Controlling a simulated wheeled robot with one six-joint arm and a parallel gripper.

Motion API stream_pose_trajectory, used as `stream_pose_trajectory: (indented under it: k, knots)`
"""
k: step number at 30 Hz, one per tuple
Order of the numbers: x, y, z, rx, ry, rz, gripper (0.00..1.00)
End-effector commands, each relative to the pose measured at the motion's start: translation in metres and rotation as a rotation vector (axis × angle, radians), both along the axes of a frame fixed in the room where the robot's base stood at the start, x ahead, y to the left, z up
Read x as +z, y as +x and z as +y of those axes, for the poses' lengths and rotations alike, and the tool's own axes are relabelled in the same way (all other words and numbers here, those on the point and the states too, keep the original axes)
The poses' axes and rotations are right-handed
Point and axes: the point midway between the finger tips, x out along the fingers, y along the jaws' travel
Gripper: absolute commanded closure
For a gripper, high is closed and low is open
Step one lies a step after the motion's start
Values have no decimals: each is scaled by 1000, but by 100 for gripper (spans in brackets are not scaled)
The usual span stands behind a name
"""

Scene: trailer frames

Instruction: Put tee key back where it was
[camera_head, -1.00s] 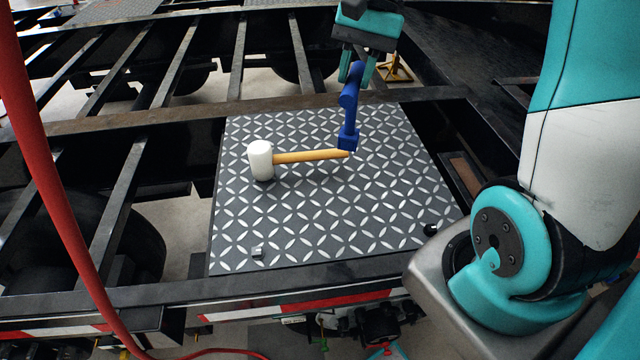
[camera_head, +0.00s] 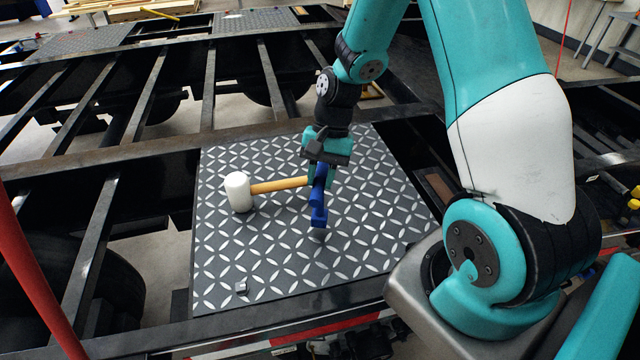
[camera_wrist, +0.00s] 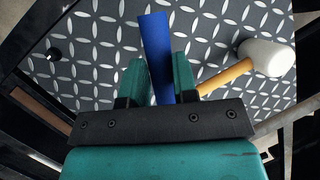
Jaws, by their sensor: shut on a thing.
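The blue tee key (camera_head: 319,208) is held between the fingers of my gripper (camera_head: 320,173), above the dark tread plate (camera_head: 215,260). It hangs roughly upright, with a darker patch on the plate just below it; I cannot tell whether it touches. In the wrist view, the key (camera_wrist: 157,45) sticks out between the two teal fingers of the gripper (camera_wrist: 160,75), which are shut on it.
A mallet with white head (camera_head: 238,192) and wooden handle lies on the plate, its handle end close beside my gripper. A small metal block (camera_head: 241,288) sits near the plate's front edge. A black knob (camera_wrist: 53,54) shows in the wrist view. Open frame gaps surround the plate.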

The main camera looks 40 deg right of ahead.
Motion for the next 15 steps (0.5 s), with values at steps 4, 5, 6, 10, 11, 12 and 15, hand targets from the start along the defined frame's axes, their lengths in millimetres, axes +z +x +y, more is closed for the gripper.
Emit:
stream_pose_trajectory:
  k: [4,5,6,10,11,12,15]
  knots:
    - [-21,-1,0,0,3,4,100]
    - [-24,-1,0,0,3,4,100]
    - [-27,0,0,0,2,2,100]
    - [-29,0,0,0,1,0,100]
    - [-29,0,0,0,1,0,100]
    - [-29,0,0,0,1,0,100]
    - [-30,0,0,0,1,0,100]
